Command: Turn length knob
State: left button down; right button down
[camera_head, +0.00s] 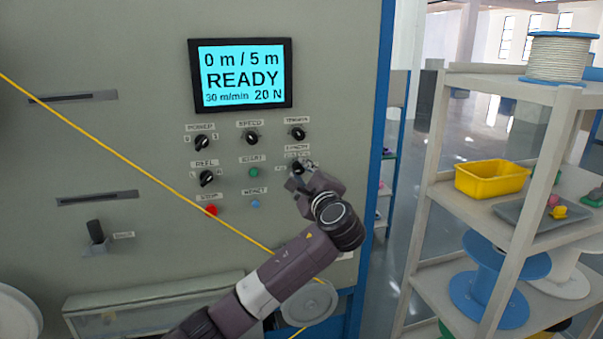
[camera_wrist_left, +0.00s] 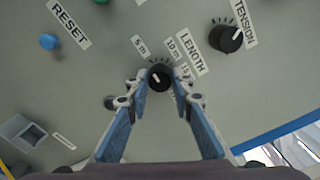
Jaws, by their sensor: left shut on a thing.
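The length knob (camera_wrist_left: 160,77) is a round black knob with a white pointer line, on the grey panel between the "5 m", "10 m" and "LENGTH" labels. My left gripper (camera_wrist_left: 160,84) has its blue-padded fingers on either side of this knob and is shut on it. In the head view my left gripper (camera_head: 299,174) reaches the panel from below and covers most of the knob. The display (camera_head: 241,76) reads "0 m / 5 m", "READY", "30 m/min" and "20 N". My right gripper is not in view.
The tension knob (camera_wrist_left: 230,38) is close by; the speed (camera_head: 251,137), power and reel knobs are further left. A green start button (camera_head: 254,172), blue reset button (camera_head: 255,203) and red stop button (camera_head: 211,210) are nearby. A yellow cable (camera_head: 130,160) crosses the panel. Shelves stand right.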

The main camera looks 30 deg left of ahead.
pick_arm(q)
jog(key=shift+f, duration=0.15)
jog(key=c, duration=1.7)
grip_release()
jog(key=shift+s+d, duration=0.1)
jog(key=v, duration=1.1)
jog(key=shift+s+d, duration=0.3)
